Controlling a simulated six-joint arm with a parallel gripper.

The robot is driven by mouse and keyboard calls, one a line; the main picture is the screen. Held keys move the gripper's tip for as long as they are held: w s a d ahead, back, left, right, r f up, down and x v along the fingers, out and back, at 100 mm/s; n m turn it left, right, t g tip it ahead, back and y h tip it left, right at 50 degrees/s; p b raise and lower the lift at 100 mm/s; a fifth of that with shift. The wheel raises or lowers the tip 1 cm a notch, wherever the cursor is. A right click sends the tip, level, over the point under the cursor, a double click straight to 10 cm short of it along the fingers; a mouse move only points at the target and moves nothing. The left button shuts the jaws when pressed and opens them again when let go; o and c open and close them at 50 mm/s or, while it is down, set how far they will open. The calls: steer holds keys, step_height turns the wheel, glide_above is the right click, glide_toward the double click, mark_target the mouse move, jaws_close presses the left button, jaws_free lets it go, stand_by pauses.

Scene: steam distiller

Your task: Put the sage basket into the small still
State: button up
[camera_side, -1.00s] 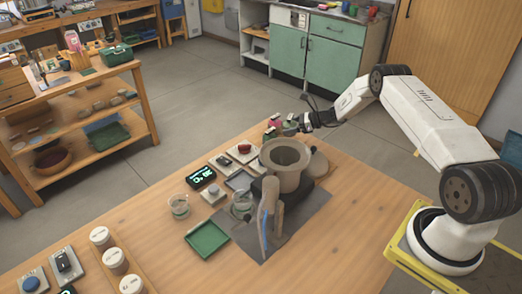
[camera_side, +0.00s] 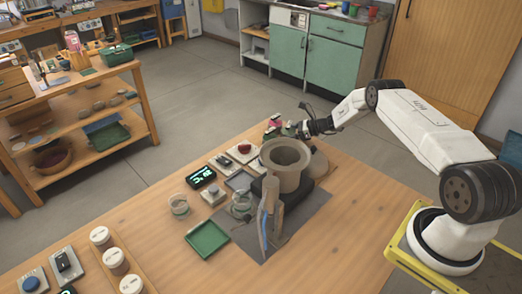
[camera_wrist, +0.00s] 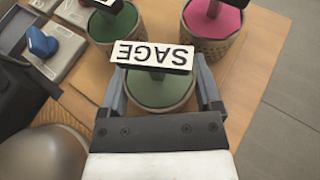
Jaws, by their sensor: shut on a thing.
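The sage basket (camera_wrist: 160,88) is a round pot with a green top and a dark handle bearing a white SAGE label. It sits between the two fingers of my gripper (camera_wrist: 163,90), which are shut on it. In the side view my gripper (camera_side: 302,130) is at the far edge of the table, behind the small still. I cannot tell whether the basket is off the table. The small still (camera_side: 286,178) is a beige pot with an open, dark mouth, nearer the camera than my gripper. Its inside bottom is hidden.
A pink-topped basket (camera_wrist: 212,20) and another green-topped basket (camera_wrist: 115,22) stand close beside the held one. A round beige lid (camera_side: 318,162) lies right of the still.

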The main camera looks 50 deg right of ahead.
steer(key=shift+f, duration=0.1)
steer(key=o, duration=1.1)
steer(key=shift+s+r, duration=0.1)
steer(key=shift+r, duration=0.1)
steer(key=v, duration=1.1)
steer(key=shift+s+d+r, duration=0.15)
steer(key=shift+s+d, duration=0.1)
steer(key=shift+d, duration=0.05)
